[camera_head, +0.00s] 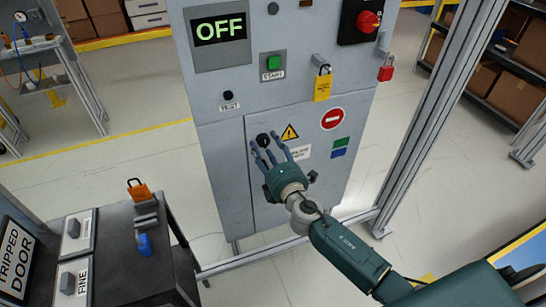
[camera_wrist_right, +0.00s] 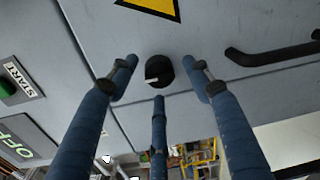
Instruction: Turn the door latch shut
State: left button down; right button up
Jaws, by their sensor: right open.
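The door latch is a round black knob (camera_head: 263,140) near the upper left corner of the grey cabinet door (camera_head: 337,158). In the right wrist view the latch (camera_wrist_right: 159,73) shows a pale mark pointing to the left. My right gripper (camera_head: 267,148) is open in front of it, its three blue fingers spread. In the wrist view two fingertips lie either side of the latch and one below it. I cannot tell whether any finger touches it. The door looks flush with the cabinet. My left gripper is not in view.
A black handle (camera_wrist_right: 270,55) sits on the door. Above are an OFF display (camera_head: 220,30), a green start button (camera_head: 273,62), a yellow padlock (camera_head: 322,86) and a red padlock (camera_head: 386,72). A dark cart (camera_head: 125,270) stands at lower left. A metal post (camera_head: 440,100) rises at right.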

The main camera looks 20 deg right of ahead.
jog(key=s, duration=1.1)
jog(key=shift+d+r, duration=0.2)
jog(key=shift+r, duration=0.2)
jog(key=s+d+f+m+g, duration=0.25)
jog(key=s+f, duration=0.25)
jog(key=f, duration=0.7)
jog(key=s+d+f+m+g+h, duration=0.1)
jog(key=s+f+m+g, duration=0.3)
jog(key=f, duration=0.8)
jog(key=s+d+f+m+g, duration=0.25)
jog(key=s+f, duration=0.25)
jog(key=f, duration=0.7)
jog(key=s+a+f+m+g, duration=0.1)
jog(key=s+f+m+g, duration=0.1)
jog(key=s+f, duration=0.4)
jog(key=s+f+m+g, duration=0.3)
jog(key=s+f, duration=0.3)
jog(key=s, duration=1)
jog(key=s+a+f+m+g, duration=0.1)
jog(key=s+f+m, duration=0.4)
jog(key=s, duration=0.7)
jog(key=shift+a+f+g, duration=0.35)
jog(key=shift+f+g, duration=0.25)
jog(key=shift+g, duration=0.1)
